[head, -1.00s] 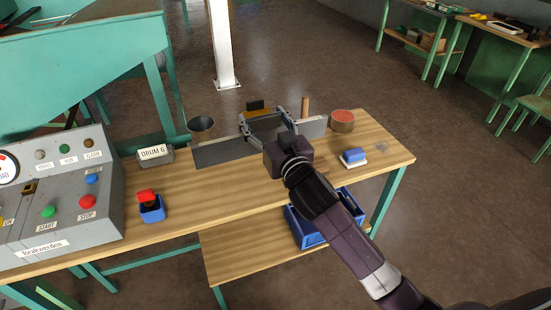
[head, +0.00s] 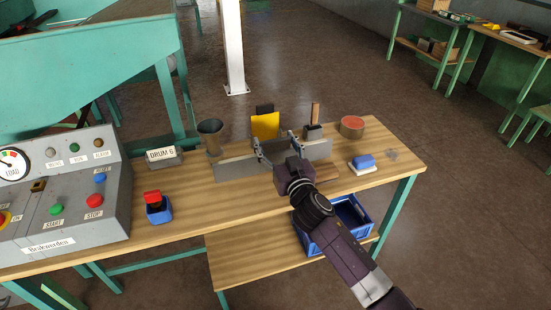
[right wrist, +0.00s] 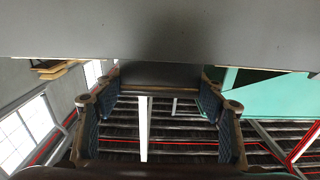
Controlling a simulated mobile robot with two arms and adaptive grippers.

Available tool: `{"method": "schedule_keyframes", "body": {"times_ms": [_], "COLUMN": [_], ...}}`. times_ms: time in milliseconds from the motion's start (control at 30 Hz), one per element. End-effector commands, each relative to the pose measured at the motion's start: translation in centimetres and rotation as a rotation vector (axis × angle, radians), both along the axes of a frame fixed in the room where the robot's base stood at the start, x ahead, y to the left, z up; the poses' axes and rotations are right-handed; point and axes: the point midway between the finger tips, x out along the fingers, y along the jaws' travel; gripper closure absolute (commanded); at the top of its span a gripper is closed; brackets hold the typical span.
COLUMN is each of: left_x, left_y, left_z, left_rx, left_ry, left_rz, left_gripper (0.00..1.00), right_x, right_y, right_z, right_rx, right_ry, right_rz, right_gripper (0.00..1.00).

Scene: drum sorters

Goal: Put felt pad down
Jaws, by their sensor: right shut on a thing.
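My right gripper (head: 276,147) is over the back middle of the wooden bench, shut on a long, flat grey slab (head: 235,167), which I take to be the felt pad. The slab sticks out past both fingers, to the left and right. In the right wrist view the slab (right wrist: 160,35) spans the whole width across the top, with a finger on either side below it. The head view does not show clearly whether the slab touches the bench top. My left gripper is not in view.
Behind the slab stand a dark metal cup (head: 210,130), a yellow card (head: 265,127) and a wooden-handled tool (head: 315,120). Right are a red-topped tin (head: 352,126) and a blue-and-white block (head: 363,163). A control panel (head: 75,195) fills the left. The bench's front middle is clear.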

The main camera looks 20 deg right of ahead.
Motion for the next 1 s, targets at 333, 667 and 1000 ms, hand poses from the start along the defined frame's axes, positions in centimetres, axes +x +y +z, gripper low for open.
{"method": "schedule_keyframes", "body": {"times_ms": [333,667,1000], "left_x": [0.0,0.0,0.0], "left_y": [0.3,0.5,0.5], "left_z": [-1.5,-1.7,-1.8], "left_rx": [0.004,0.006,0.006], "left_ry": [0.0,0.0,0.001], "left_rz": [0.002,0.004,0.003], "left_gripper": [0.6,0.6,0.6], "right_x": [0.0,0.1,0.0], "right_y": [0.0,0.0,0.0], "right_z": [-4.1,-5.1,-5.4], "right_rx": [0.001,-0.001,0.0], "right_ry": [-0.003,-0.005,-0.002], "right_rz": [-0.002,0.0,-0.001], "right_gripper": [0.89,0.89,0.19]}}
